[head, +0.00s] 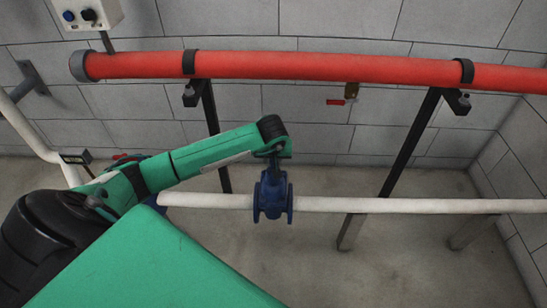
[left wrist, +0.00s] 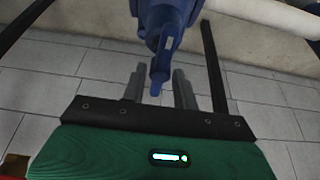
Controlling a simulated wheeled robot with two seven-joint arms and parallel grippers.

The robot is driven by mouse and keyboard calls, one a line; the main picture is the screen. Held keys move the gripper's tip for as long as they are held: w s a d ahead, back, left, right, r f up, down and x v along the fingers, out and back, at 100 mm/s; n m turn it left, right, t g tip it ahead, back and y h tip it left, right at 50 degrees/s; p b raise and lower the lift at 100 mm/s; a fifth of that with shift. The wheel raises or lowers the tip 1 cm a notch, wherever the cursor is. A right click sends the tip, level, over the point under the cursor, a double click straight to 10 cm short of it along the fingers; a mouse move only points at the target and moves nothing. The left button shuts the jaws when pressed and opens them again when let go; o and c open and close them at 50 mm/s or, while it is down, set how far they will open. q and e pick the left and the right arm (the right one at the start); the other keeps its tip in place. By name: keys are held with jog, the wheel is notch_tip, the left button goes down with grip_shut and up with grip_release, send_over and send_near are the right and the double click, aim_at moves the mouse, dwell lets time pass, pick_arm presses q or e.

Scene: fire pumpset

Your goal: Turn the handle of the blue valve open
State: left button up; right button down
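The blue valve (head: 273,198) sits on the white horizontal pipe in the middle of the head view. My left arm reaches in from the left, and its gripper (head: 274,151) is just above the valve. In the left wrist view, the blue valve body (left wrist: 168,20) is at the top centre. A narrow blue piece, apparently the handle (left wrist: 157,72), extends from it between the two grey fingers of my left gripper (left wrist: 158,88). The fingers are apart, with a visible gap on each side of it. In the head view the handle is mostly hidden by the gripper. My right gripper is not in view.
A thick red pipe (head: 330,67) runs along the wall above and behind the valve, on dark supports (head: 410,143). A small red handle (head: 335,102) hangs below it. The white pipe (head: 400,206) continues right. A control box (head: 88,14) is at top left.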

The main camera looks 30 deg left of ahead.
pick_arm(q)
grip_shut()
jog(key=shift+n, duration=0.4)
